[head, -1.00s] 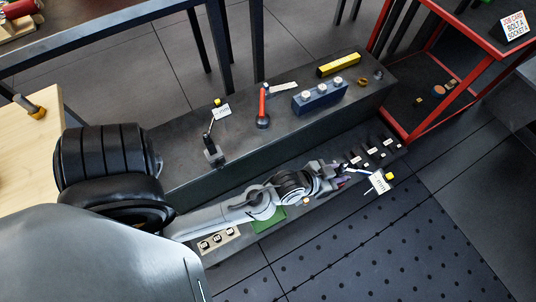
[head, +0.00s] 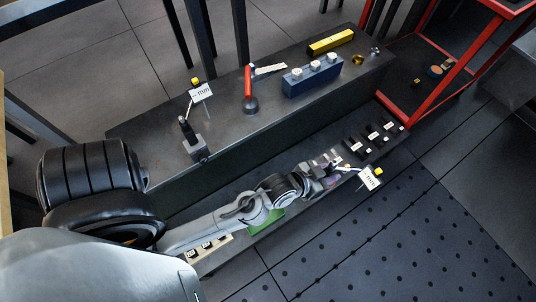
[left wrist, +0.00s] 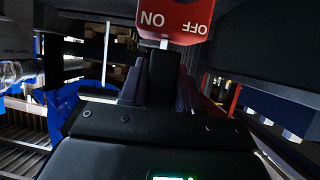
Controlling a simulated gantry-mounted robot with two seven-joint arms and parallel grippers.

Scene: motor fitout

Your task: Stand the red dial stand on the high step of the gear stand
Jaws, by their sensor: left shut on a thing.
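My left gripper (head: 335,173) reaches along the low step of the dark gear stand (head: 165,175). In the left wrist view its purple-grey fingers (left wrist: 160,85) are shut on a dark upright block (left wrist: 161,75). A thin pale stem rises from this block to a red head (left wrist: 176,17) marked ON and OFF, which I take as the red dial stand. In the head view, a white "mm" card with a yellow knob (head: 371,178) sticks out just beyond the gripper. The held base is mostly hidden, and I cannot tell whether it touches the step.
The high step holds another dial stand (head: 197,145), a red-handled tool (head: 249,90), a blue block with white knobs (head: 313,76) and a yellow bar (head: 331,41). Several black blocks (head: 375,137) stand on the low step. Bare surface lies between the items. A red-framed rack (head: 440,70) is at right.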

